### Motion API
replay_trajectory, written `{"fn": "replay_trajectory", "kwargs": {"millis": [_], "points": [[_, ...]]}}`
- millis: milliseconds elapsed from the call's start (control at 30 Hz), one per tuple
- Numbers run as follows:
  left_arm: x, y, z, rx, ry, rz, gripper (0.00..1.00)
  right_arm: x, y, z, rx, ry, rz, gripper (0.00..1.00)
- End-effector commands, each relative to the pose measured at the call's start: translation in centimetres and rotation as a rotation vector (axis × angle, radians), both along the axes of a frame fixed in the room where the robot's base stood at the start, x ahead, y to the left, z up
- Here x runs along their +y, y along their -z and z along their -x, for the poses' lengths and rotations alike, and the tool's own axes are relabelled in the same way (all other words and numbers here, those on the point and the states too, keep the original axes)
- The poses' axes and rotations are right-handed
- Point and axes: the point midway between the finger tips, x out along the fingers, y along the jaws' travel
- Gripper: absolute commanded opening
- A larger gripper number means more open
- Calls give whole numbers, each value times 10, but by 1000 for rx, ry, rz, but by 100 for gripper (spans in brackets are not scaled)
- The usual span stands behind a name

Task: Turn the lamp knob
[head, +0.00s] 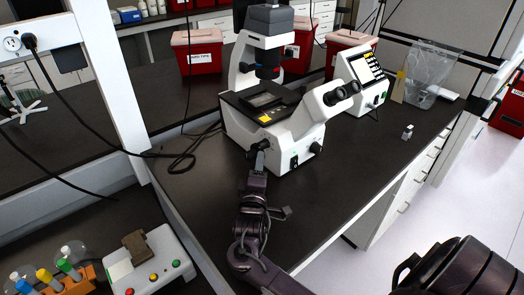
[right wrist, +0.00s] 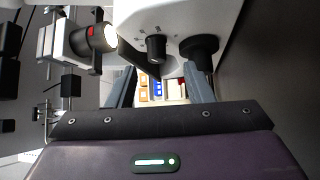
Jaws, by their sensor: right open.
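The white microscope (head: 285,125) stands on the dark bench in the head view. In the right wrist view, a small black knob (right wrist: 157,47) sits on its white side, with a larger black knob (right wrist: 200,50) to its right. I take the small one to be the lamp knob. My right gripper (head: 260,150) is at the microscope's lower left side. In the right wrist view, its fingers (right wrist: 158,72) are open and empty, with the small knob just beyond and between the tips. Contact cannot be told. In the head view the gripper hides this spot. My left gripper is not in view.
A glowing lamp (right wrist: 108,37) shows in the right wrist view. A white control unit (head: 362,82) stands behind the microscope, with a small bottle (head: 407,132) to the right. Black cable (head: 180,160) lies on the bench at left. The bench front (head: 335,190) is clear.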

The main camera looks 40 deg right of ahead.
Motion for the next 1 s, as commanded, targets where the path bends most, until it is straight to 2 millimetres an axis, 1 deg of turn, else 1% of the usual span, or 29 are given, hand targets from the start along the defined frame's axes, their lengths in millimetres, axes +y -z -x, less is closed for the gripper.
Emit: {"fn": "replay_trajectory", "kwargs": {"millis": [33, 100, 300, 400, 533, 767, 867, 1000], "points": [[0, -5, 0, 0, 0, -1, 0, -5, -5, -6, -2, 1, 1, 47], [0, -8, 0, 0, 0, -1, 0, -14, -7, -15, -1, 2, 2, 47], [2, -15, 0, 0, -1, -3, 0, -33, -10, -38, 0, 1, 0, 47], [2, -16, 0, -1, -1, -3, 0, -40, -10, -45, 1, 1, 0, 47], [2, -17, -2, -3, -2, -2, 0, -44, -11, -50, 0, -1, -3, 47], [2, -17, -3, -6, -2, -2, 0, -44, -10, -50, 0, -1, -3, 47], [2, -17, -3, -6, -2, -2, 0, -44, -10, -50, 0, -1, -3, 35], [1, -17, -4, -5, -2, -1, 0, -44, -10, -50, 1, 0, -2, 17]]}}
